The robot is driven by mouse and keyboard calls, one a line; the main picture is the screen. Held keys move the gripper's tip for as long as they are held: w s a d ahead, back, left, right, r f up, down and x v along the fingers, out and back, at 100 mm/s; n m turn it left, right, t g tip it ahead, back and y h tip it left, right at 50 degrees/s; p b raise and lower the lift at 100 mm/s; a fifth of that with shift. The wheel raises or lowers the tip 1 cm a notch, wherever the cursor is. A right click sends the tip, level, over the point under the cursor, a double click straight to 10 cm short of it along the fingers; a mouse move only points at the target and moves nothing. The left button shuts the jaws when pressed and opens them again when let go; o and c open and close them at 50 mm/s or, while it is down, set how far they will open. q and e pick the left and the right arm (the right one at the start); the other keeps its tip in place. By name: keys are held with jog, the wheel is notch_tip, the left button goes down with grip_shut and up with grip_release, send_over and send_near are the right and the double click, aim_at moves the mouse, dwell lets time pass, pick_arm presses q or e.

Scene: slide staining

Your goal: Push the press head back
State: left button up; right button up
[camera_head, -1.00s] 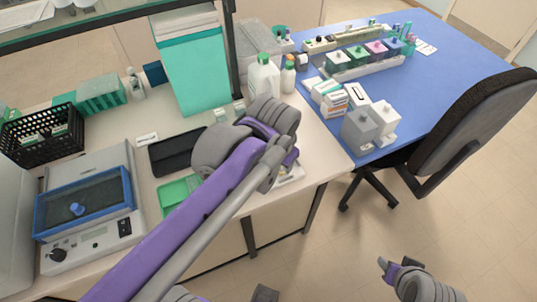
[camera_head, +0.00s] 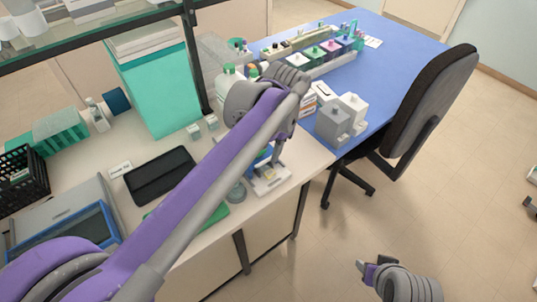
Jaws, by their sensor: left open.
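A small press-like device with a pale base (camera_head: 270,183) stands near the front edge of the bench. A blue and green part shows above its base, but my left arm covers much of the device. I cannot make out which part is the press head, or its position. My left gripper (camera_head: 276,152) points down over the device, close to its upper part, and is open. I cannot tell whether it touches. My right gripper (camera_head: 365,268) is low on the right, over the floor and away from the bench; its jaw opening is unclear.
A black case (camera_head: 160,176) and a green tray lie left of the device. Grey blocks (camera_head: 334,122) and staining jars stand on the blue table (camera_head: 382,85). A black chair (camera_head: 425,105) is on the right. A shelf frame rises behind.

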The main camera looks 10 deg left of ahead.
aim_at(268, 160)
pick_arm(q)
jog(key=shift+w+a+f, duration=0.1)
jog(key=shift+f, duration=0.7)
jog(key=shift+w+a+f, duration=0.1)
jog(key=shift+f, duration=0.65)
jog(key=shift+c, duration=0.2)
grip_shut()
jog(key=shift+a, duration=0.1)
